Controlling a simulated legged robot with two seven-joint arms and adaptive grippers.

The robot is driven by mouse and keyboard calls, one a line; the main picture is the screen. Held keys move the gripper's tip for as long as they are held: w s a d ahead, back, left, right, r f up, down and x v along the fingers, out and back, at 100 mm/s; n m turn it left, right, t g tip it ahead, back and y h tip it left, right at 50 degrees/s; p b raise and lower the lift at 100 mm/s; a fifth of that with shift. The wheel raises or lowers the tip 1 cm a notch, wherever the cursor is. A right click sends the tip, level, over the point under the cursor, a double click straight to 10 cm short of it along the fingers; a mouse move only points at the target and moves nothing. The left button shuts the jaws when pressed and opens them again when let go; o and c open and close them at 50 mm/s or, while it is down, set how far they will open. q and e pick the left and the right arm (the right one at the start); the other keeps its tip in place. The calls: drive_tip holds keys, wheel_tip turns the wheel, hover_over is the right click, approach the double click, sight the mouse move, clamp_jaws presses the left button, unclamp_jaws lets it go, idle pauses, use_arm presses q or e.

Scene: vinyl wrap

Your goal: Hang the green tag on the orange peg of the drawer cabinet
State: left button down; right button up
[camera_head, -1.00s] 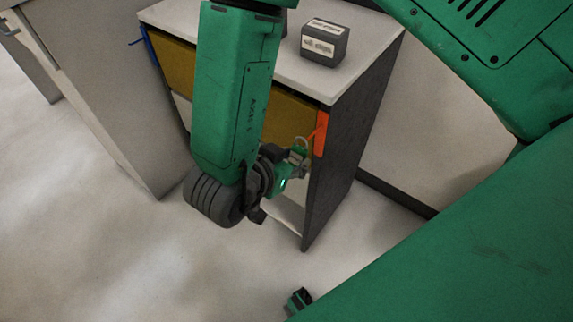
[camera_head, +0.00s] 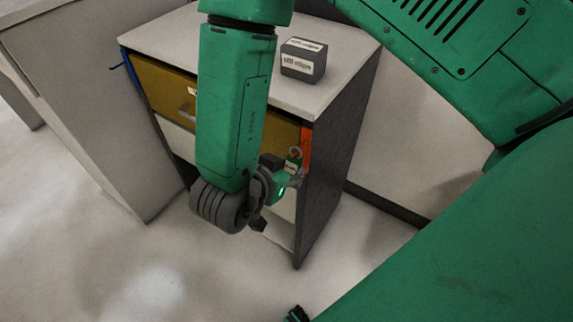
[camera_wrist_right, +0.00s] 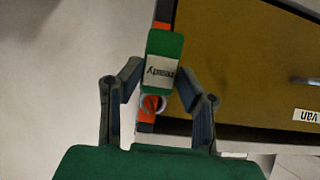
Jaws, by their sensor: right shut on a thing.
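The green tag (camera_head: 292,164) has a white label and a metal ring at its top in the head view. In the right wrist view, the tag (camera_wrist_right: 165,52) sits between the fingertips, its label upside down. My right gripper (camera_head: 297,176) is shut on the tag, just in front of the cabinet's orange edge strip (camera_head: 306,150). The ring (camera_wrist_right: 153,104) overlaps the orange peg area in the wrist view. I cannot tell whether the ring is around the peg or only in front of it. My left gripper cannot be made out.
A dark labelled box (camera_head: 303,62) stands on the top. Another grey cabinet (camera_head: 75,100) stands at the left. The floor in front is clear.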

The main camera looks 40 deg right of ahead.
idle(0.3)
drive_tip(key=o, duration=1.2)
drive_tip(key=shift+a, duration=0.1)
drive_tip(key=v, duration=1.1)
drive_tip(key=shift+s+a+r, duration=0.1)
drive_tip(key=shift+a+r, duration=0.05)
drive_tip(key=shift+a, duration=0.2)
